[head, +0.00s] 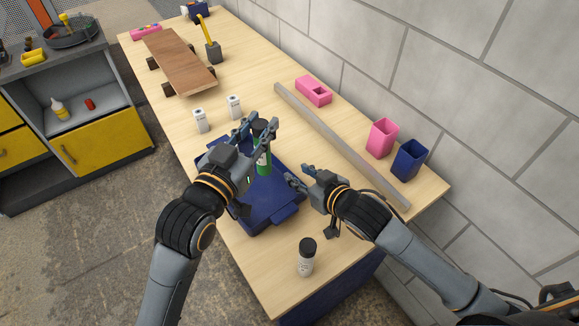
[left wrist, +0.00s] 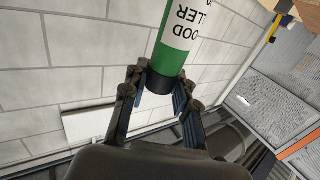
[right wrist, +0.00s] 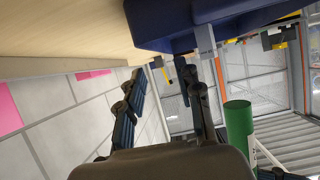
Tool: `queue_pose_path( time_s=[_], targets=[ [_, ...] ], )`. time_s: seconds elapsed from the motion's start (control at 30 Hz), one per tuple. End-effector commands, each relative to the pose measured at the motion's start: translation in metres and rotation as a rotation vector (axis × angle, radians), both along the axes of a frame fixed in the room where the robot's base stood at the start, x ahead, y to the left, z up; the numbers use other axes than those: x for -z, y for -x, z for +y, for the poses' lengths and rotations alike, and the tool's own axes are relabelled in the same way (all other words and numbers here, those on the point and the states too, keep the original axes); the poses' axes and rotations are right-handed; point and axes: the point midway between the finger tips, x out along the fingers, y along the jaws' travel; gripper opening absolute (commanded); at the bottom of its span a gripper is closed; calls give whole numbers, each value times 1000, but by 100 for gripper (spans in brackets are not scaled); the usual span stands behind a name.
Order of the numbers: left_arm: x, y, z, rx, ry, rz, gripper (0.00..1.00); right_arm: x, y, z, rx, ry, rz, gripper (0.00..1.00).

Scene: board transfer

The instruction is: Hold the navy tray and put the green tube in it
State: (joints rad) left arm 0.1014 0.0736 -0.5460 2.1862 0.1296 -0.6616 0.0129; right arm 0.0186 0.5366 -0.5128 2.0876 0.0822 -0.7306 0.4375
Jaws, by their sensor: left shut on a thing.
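The tray lies on the table, partly hidden by my left arm. My right gripper (head: 297,178) is open beside the tray's right side, with its fingers apart and nothing seen between them. The right wrist view shows the tray's underside or edge (right wrist: 185,28) above the fingers and the tube (right wrist: 239,124) at the right.
A white bottle with a black cap (head: 306,258) stands near the front edge. Two small white containers (head: 200,121) stand behind the tray. A grey strip (head: 340,143) runs along the right, with pink and navy holders (head: 409,160) beyond it. A wooden cart (head: 178,60) is farther back.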

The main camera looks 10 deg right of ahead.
Motion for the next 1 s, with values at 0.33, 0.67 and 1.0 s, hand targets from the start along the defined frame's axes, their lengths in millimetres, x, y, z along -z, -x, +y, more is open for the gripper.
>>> queue_pose_path(
  time_s=[0.33,0.67,1.0],
  targets=[
    [0,0,0,0,1,-1,0,28,-56,23,0,0,0,35],
    [0,0,0,0,1,-1,0,43,-83,35,-1,0,1,35],
    [0,0,0,0,1,-1,0,44,-85,35,0,0,1,31]
  ],
)
